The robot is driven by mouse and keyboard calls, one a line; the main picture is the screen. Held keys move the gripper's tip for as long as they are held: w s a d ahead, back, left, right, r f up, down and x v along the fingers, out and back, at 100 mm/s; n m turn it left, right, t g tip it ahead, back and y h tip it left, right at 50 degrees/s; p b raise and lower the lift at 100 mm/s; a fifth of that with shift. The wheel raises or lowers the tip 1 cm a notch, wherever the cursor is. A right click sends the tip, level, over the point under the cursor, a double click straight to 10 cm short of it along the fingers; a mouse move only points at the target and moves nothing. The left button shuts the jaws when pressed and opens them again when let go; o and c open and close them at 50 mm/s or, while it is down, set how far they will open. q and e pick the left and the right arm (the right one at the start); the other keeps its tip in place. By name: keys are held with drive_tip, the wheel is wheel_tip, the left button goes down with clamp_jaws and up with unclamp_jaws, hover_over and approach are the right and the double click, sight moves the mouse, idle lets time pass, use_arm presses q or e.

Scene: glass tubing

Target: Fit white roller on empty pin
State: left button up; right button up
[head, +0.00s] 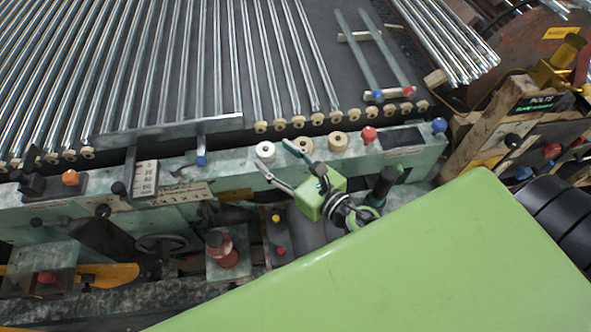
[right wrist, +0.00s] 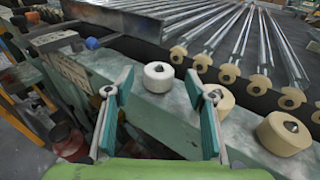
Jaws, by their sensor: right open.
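The white roller (head: 265,150) stands on the green rail, its dark centre facing up. In the right wrist view the white roller (right wrist: 159,79) shows just beyond the gap between my right fingertips. My right gripper (head: 272,154) is open and empty, with its fingers spread at the near side of the roller; contact cannot be told. The open right gripper (right wrist: 158,82) also shows in the wrist view. Two cream rollers (head: 303,145) (head: 338,142) stand to the right on the same rail. I cannot make out an empty pin. My left gripper is not in view.
A row of small cream rollers (head: 298,122) lines the edge of the bed of glass tubes (head: 220,60). A metal bar (head: 165,132) lies along the bed's left front. A red knob (head: 369,134) and a blue knob (head: 439,125) stand at the rail's right.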

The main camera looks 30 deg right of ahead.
drive_tip(key=v, duration=0.7)
drive_tip(key=shift+s, duration=0.15)
drive_tip(key=shift+s, duration=0.1)
idle(0.4)
